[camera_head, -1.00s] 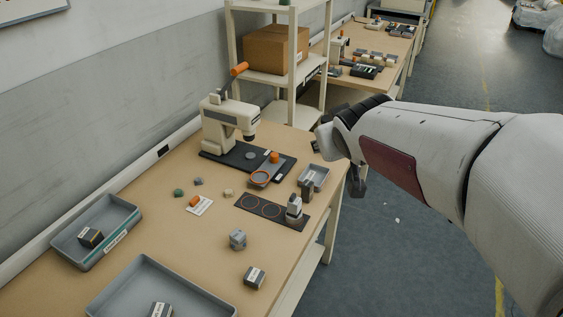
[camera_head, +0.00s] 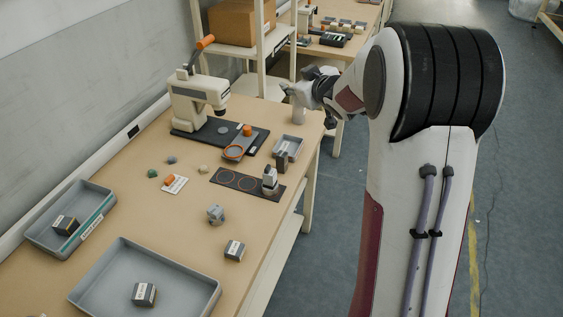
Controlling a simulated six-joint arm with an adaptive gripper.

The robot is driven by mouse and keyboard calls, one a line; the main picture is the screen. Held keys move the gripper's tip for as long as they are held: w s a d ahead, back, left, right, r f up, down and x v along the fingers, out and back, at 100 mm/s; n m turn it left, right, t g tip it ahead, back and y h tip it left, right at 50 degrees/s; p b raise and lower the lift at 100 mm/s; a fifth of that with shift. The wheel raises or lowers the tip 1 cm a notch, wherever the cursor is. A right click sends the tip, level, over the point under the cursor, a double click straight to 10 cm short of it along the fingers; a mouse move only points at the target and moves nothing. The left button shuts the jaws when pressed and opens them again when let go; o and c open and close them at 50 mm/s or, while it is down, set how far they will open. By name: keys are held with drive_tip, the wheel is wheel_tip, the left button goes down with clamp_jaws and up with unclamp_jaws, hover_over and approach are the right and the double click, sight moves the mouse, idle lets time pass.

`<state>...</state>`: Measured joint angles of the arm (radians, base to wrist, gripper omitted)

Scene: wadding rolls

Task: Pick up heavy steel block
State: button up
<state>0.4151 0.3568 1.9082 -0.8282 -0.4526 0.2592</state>
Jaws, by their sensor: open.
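Several small metallic blocks with labels show, and the lettering is too small to tell which is the heavy steel block. One labelled block (camera_head: 235,250) lies on the bare table near its right edge. Another labelled block (camera_head: 144,294) lies in the large front tray (camera_head: 202,300). A third labelled block (camera_head: 66,225) lies in the left tray (camera_head: 97,193). A grey faceted piece (camera_head: 216,214) stands on the table between them. My gripper (camera_head: 299,104) is open at the table's far right corner, well away from these blocks. Its fingers are small and partly unclear here.
A cream press (camera_head: 197,97) with an orange-tipped lever stands at the back on a dark base. A dark mat (camera_head: 237,179) with ringed spots holds a pale upright piece (camera_head: 270,180). A small grey tray (camera_head: 288,147) sits near the right edge. The table between mat and trays is mostly clear.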

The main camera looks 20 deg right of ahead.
drive_tip(key=w+d+f+n+y, duration=0.2)
drive_tip(key=w+f+y, duration=0.15)
drive_tip(key=f, duration=0.35)
drive_tip(key=n+y, duration=0.2)
drive_tip(key=y, duration=0.7)
approach(286, 158)
drive_tip(key=shift+g, duration=0.3)
drive_tip(key=x, duration=0.4)
drive_tip(key=shift+w+d+r, duration=0.15)
drive_tip(key=shift+w+r, duration=0.15)
drive_tip(key=shift+r, duration=0.1)
drive_tip(key=shift+s+f+n+y, duration=0.25)
drive_tip(key=shift+s+f+n, duration=0.05)
drive_tip(key=shift+s, duration=0.1)
drive_tip(key=shift+x, duration=1.4)
drive_tip(key=shift+w, duration=0.1)
